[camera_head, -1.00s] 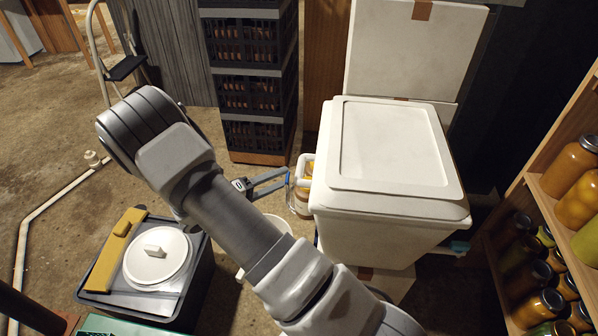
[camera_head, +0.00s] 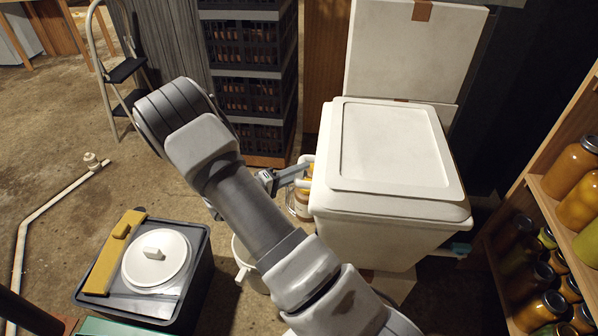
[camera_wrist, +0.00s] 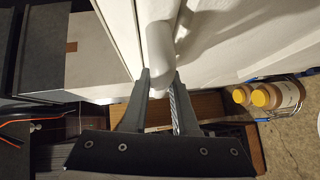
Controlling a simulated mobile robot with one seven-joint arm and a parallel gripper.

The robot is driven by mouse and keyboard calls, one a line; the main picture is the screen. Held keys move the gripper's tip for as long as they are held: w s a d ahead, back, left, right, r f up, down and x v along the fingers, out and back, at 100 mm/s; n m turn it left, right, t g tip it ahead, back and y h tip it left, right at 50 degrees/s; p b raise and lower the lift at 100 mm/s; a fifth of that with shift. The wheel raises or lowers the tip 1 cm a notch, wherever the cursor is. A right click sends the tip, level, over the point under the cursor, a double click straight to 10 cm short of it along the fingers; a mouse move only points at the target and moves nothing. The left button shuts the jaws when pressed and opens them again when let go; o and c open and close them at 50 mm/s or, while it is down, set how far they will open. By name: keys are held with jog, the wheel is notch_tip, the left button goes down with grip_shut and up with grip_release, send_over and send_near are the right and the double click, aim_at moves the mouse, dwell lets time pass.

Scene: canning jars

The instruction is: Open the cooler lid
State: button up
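The white cooler (camera_head: 392,235) stands right of centre in the head view, and its lid (camera_head: 395,150) lies flat and closed on top. A rounded white handle (camera_wrist: 158,48) sticks out from the cooler's side in the wrist view. My gripper (camera_head: 302,170) reaches the cooler's left side in the head view. In the wrist view, the fingers of my gripper (camera_wrist: 162,78) are apart, with the handle's near end between or just beyond their tips. I cannot tell whether they touch it.
Yellow-lidded jars (camera_wrist: 262,98) stand beside the cooler. A white box (camera_head: 415,50) is behind it, and stacked dark crates (camera_head: 250,75) stand at the back. A shelf of jars (camera_head: 560,170) stands to the right. A grey bin (camera_head: 195,280) is at lower left.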

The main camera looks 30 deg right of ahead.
grip_shut()
dwell(1.0)
